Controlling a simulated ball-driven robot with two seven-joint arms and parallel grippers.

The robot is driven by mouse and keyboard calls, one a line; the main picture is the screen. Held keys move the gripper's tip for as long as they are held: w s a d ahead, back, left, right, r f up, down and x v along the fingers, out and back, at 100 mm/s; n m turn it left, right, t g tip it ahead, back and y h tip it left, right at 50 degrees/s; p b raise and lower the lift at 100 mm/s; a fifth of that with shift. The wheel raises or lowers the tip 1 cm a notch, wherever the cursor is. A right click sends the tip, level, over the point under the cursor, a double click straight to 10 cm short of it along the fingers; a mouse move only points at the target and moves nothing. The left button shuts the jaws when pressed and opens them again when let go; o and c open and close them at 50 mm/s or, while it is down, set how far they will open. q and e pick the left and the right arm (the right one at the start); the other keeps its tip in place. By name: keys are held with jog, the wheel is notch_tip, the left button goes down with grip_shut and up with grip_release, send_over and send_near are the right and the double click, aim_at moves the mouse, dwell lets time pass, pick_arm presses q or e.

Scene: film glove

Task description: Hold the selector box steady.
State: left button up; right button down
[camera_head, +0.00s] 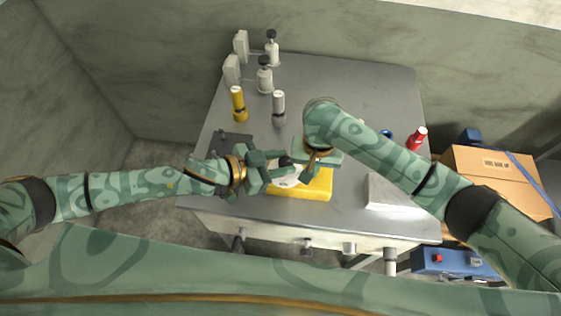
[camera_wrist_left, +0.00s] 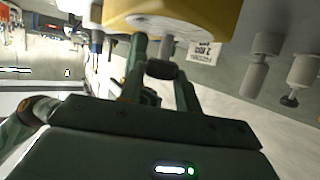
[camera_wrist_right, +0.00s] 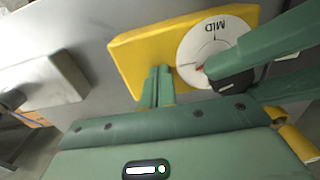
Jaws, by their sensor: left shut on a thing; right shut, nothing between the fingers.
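The yellow selector box (camera_head: 318,189) lies on the grey table near its front edge. In the right wrist view the box (camera_wrist_right: 140,50) shows a white dial (camera_wrist_right: 190,60) marked MID, with a red pointer mark. My left gripper (camera_head: 284,162) is shut on the dark knob (camera_wrist_left: 162,69) over the dial; in the right wrist view its fingers come from the right and cover part of the dial. My right gripper (camera_wrist_right: 158,72) is shut and empty, its fingertips at the edge of the box. I cannot tell if they touch it.
Behind stand a yellow cylinder (camera_head: 238,104), a grey one (camera_head: 279,108) and several grey fittings (camera_head: 264,75). A red bottle (camera_head: 417,138) stands at the right. A white block (camera_head: 392,192) lies right of the box. A cardboard carton (camera_head: 500,178) is beyond the table.

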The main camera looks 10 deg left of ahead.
pick_arm(q)
jog(key=m+g, duration=0.1)
jog(key=m+g+h, duration=0.1)
jog(key=m+g, duration=0.1)
jog(key=g, duration=0.1)
jog(key=shift+w+m+h, duration=0.3)
jog(key=shift+m+h, duration=0.1)
jog(key=m+g, duration=0.3)
jog(key=g, duration=0.1)
jog(key=shift+w+m, duration=0.1)
jog(key=shift+m, duration=0.2)
jog(key=m+g, duration=0.2)
jog(key=m+g+y, duration=0.1)
jog(key=m+g, duration=0.1)
jog(key=g, duration=0.1)
jog(key=shift+w+d+f+m+g, duration=0.2)
jog(key=shift+m+g, duration=0.1)
jog(key=shift+m, duration=0.1)
jog(key=shift+m+g+y, duration=0.6)
jog(key=shift+m+g, duration=0.2)
jog(key=shift+g, duration=0.1)
jog(key=o, duration=1)
jog(key=shift+r, duration=0.1)
jog(key=shift+c, duration=0.2)
jog(key=shift+w+a, duration=0.1)
